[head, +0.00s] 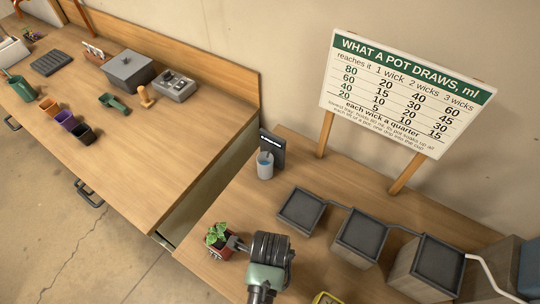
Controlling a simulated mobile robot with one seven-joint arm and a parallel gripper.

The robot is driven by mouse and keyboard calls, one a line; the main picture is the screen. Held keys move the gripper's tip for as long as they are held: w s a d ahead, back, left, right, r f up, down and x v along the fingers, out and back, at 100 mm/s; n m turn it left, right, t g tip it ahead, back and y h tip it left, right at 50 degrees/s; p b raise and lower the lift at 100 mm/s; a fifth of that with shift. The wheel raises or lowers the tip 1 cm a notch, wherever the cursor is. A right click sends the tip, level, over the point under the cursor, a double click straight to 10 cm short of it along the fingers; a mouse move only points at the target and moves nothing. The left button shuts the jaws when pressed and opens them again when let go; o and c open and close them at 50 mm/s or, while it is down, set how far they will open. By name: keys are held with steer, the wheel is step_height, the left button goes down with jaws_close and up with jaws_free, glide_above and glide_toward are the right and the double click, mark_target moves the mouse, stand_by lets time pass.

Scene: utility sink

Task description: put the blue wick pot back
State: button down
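I see no pot that is clearly blue. A small reddish pot with a green plant (219,240) stands at the front left of the right-hand bench. My gripper (236,243) is at this pot's right side, with its fingers reaching to the pot. The fingers are small and partly hidden, so I cannot tell whether they are closed on it. A pale cup with blue in it (265,166) stands farther back, in front of a small dark panel (272,148). Three dark-topped square blocks (302,211) step up to the right, joined by a pale line.
A sign on posts (405,95) stands behind the blocks. A yellow-edged device (326,298) is cut off at the bottom. The left bench holds orange, purple and black pots (66,121), a grey box (127,69) and tools. A gap separates the benches.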

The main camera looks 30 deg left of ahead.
steer(key=shift+w+f, duration=0.1)
steer(key=shift+f, duration=0.4)
jaws_free()
steer(key=shift+f, duration=0.15)
